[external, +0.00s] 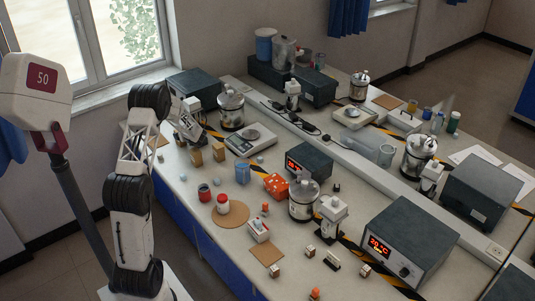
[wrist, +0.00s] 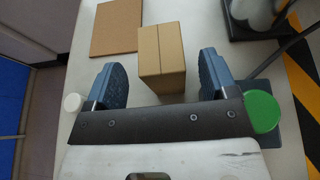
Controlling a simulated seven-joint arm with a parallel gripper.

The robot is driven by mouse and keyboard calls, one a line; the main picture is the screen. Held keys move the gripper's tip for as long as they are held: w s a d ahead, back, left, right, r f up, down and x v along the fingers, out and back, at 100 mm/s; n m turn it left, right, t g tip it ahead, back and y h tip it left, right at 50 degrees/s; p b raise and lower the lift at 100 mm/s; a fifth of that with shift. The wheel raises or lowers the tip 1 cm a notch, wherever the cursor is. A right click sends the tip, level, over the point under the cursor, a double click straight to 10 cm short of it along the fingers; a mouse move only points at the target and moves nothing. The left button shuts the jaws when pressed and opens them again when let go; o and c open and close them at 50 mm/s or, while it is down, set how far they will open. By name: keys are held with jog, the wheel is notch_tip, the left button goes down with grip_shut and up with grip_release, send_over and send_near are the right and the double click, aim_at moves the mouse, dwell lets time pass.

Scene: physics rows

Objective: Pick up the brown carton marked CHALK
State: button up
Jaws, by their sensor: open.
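A plain brown carton (wrist: 162,60) with a seam across its top lies between my gripper's fingers in the wrist view. My gripper (wrist: 163,82) is open, with one blue-grey finger on each side of the carton and a gap on both sides. No CHALK marking can be read on the faces that show. In the external view two small tan cartons, a left one (external: 196,158) and a right one (external: 219,152), stand on the bench just below my gripper (external: 190,132). I cannot tell which of them is the one between the fingers.
A cork board (wrist: 117,28) lies beyond the carton to the left. A balance (external: 250,140), a blue can (external: 243,172) and a dotted orange-red box (external: 276,186) stand further right.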

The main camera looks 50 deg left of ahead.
jog(key=shift+x, duration=1.95)
jog(key=shift+w, duration=0.1)
jog(key=c, duration=1)
